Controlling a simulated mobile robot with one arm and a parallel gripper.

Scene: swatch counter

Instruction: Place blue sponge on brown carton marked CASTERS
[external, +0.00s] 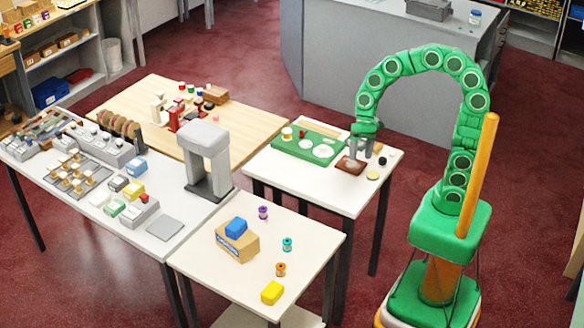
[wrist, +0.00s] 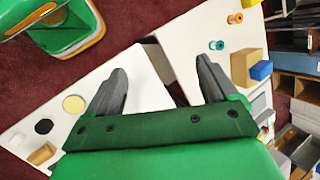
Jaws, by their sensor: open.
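The blue sponge (external: 236,226) rests on top of the brown carton (external: 246,249) on the front white table. The carton has a blue label whose word is too small to read surely. In the wrist view the blue sponge (wrist: 261,70) shows against the carton (wrist: 240,62) at the right. My gripper (external: 366,150) is over the other white table, far behind and right of the carton. In the wrist view my gripper (wrist: 160,75) has its two fingers wide apart with nothing between them.
Purple (external: 263,212), teal (external: 287,244) and orange (external: 280,269) spools and a yellow block (external: 272,292) stand near the carton. A green board (external: 305,148), a brown piece (external: 350,166) and small discs lie near my gripper. A gap separates the two white tables.

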